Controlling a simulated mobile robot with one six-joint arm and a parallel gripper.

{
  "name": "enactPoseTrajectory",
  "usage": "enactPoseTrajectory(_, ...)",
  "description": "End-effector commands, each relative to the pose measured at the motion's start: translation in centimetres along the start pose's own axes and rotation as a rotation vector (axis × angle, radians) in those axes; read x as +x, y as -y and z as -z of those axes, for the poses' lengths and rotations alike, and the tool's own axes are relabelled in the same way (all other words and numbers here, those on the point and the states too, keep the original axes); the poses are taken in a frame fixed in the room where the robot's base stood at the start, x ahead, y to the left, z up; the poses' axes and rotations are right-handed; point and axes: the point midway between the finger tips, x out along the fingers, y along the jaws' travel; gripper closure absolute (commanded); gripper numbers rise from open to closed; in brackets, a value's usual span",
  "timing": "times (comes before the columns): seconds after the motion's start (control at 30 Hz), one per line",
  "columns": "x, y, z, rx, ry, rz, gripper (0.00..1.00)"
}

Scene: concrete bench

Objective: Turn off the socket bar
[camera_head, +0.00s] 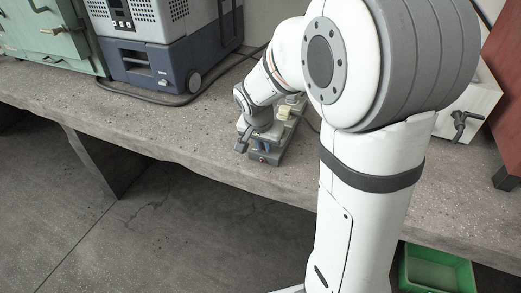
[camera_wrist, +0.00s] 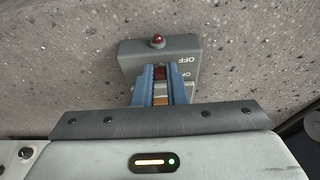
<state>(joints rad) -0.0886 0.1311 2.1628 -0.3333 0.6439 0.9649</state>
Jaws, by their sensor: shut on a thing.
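The socket bar (camera_wrist: 130,62) is a grey bar lying on the bench, with a red lamp (camera_wrist: 157,41) near its end and "OFF" lettering on its right side. The bar also shows in the head view (camera_head: 266,157), partly hidden under my wrist. My gripper (camera_wrist: 160,70) has blue fingers pointing down onto the bar; they are shut on a small dark red switch (camera_wrist: 160,74) below the lamp. Its position is hard to read between the fingers. An orange-brown patch shows lower between them. My gripper is small in the head view (camera_head: 262,146).
A blue and grey machine (camera_head: 165,45) stands at the back of the concrete bench (camera_head: 190,125), with a dark cable in front. A green cabinet (camera_head: 50,35) is at the left. A white box with a valve handle (camera_head: 462,122) is at the right. A green crate (camera_head: 432,270) sits below.

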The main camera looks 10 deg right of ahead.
Motion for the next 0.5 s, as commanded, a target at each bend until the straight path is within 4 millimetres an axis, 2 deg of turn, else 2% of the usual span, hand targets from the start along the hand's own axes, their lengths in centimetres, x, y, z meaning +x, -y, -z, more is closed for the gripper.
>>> enactPoseTrajectory(0.47,-0.31,0.29,0.37,0.000,-0.028,0.010,1.00)
enactPoseTrajectory(0.5,-0.31,0.29,0.37,0.000,-0.028,0.010,0.87)
